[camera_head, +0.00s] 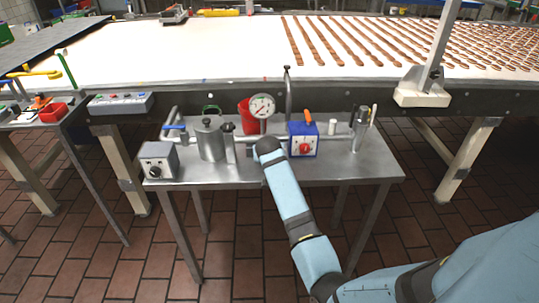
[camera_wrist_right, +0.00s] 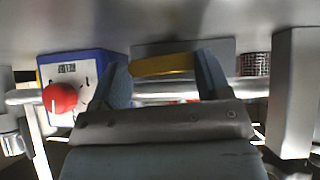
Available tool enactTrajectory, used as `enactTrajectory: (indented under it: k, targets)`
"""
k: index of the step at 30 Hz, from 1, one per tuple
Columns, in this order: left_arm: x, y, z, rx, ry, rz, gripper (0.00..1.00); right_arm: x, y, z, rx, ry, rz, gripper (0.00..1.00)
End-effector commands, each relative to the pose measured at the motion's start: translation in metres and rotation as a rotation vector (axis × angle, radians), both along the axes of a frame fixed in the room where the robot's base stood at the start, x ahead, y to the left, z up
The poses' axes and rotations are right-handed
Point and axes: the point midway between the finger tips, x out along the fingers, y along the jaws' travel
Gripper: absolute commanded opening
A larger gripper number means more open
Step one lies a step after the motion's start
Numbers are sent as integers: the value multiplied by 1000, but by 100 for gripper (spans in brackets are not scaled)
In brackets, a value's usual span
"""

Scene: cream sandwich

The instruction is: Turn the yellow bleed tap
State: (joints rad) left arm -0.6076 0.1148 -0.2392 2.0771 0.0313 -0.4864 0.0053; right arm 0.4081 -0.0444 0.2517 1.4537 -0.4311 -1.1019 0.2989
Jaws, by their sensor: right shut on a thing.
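The yellow bleed tap (camera_wrist_right: 162,65) shows in the right wrist view as a yellow lever lying across between my right gripper's two fingers (camera_wrist_right: 163,77). The gripper is shut on it, in front of a horizontal metal pipe (camera_wrist_right: 165,88). In the head view my right arm reaches in from the lower right, and my right gripper (camera_head: 254,151) is at the pipework on the steel bench (camera_head: 330,170), below the pressure gauge (camera_head: 262,106). The tap is hidden there by my arm. My left gripper is not in view.
A blue box with a red knob (camera_head: 304,140) stands just right of my right gripper. Metal cylinders (camera_head: 210,142), a red bucket (camera_head: 245,115) and a grey knob box (camera_head: 158,160) stand close by. A conveyor (camera_head: 200,60) runs behind the bench.

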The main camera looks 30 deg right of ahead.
Motion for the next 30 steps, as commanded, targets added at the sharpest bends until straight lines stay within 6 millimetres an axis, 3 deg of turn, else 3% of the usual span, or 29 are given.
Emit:
enactTrajectory:
  k: [5,13,14,17,30]
  targets:
    - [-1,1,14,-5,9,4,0,-1,-1,2,60,-34,1,46]
    - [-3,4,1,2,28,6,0,-1,-1,-2,73,-45,-1,46]
    - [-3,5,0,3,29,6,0,-1,-1,-2,73,-45,-1,72]
    - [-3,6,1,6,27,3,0,-1,-1,-2,72,-44,0,95]
    - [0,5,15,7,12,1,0,0,-2,6,72,-44,1,96]
